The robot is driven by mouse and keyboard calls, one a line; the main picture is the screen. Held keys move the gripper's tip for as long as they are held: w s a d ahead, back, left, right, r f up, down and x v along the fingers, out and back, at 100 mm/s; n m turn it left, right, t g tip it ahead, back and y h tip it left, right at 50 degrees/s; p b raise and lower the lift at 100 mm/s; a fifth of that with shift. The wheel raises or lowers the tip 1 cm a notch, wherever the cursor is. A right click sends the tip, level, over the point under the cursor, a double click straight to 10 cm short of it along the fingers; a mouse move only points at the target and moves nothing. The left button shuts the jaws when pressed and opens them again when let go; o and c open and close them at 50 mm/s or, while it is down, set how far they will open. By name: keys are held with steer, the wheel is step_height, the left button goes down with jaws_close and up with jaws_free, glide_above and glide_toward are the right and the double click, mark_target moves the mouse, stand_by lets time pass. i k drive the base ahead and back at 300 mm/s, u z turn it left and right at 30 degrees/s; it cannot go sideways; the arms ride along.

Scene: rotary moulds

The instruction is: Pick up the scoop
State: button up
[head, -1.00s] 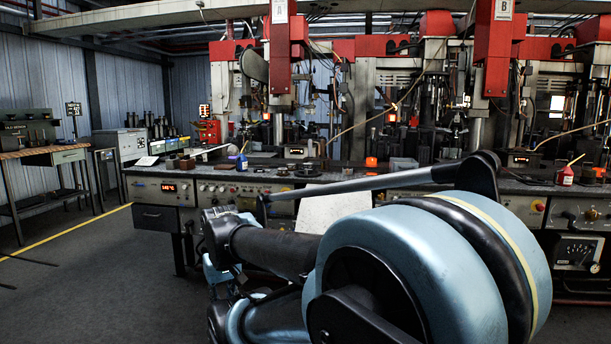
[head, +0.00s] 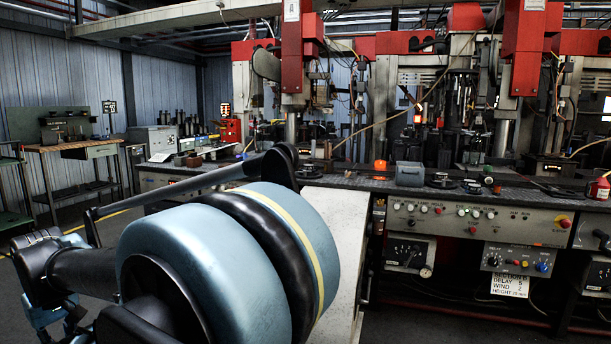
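I cannot pick out the scoop with certainty among the small items on the long workbench (head: 340,183). My arm fills the lower left of the head view, with its large blue joint in front of the left part of the bench.
A grey box (head: 410,174) and an orange item (head: 380,165) sit mid-bench. A red bottle (head: 598,188) stands at the right end. Red-headed machines (head: 303,55) rise behind. A side table (head: 85,149) stands far left. Dark floor shows lower right.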

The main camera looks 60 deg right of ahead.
mark_target(349, 174)
steer(key=u, duration=0.4)
steer(key=k, duration=1.35)
steer(key=z, duration=2.4)
steer(key=i, duration=1)
steer(key=u, duration=0.05)
